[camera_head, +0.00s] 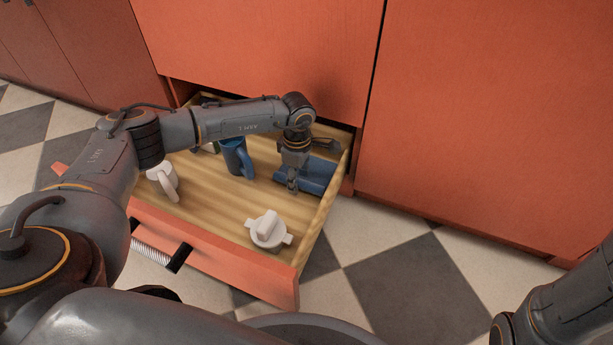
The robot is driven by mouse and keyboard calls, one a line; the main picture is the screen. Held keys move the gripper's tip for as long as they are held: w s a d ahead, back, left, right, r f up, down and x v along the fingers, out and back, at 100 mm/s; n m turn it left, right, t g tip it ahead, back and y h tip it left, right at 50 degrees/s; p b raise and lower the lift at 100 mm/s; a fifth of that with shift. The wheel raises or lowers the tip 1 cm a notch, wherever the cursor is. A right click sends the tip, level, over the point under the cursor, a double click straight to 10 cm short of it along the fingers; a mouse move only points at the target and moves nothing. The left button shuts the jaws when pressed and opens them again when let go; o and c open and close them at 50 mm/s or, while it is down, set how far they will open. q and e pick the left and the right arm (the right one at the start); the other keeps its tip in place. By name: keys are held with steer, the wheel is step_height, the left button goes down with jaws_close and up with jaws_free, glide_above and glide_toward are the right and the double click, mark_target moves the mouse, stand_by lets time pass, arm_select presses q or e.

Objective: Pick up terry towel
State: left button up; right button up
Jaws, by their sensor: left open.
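A dark blue folded cloth, which looks like the terry towel (317,177), lies in the back right part of the open drawer (217,195). My left arm reaches in from the left over the drawer. My left gripper (292,187) points down at the towel's left part and is open. It hides some of the towel, and I cannot tell whether the fingers touch it. My right arm shows only in part at the lower right corner, and its gripper is out of view.
In the drawer, a blue mug (236,158) stands left of the towel, a white lidded item (268,230) lies near the front, and a white object (162,180) lies at the left. Orange cabinet fronts (480,120) rise behind. The checkered floor at right is clear.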

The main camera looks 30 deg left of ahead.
arm_select(q)
jaws_close()
steer(key=shift+r, duration=0.15)
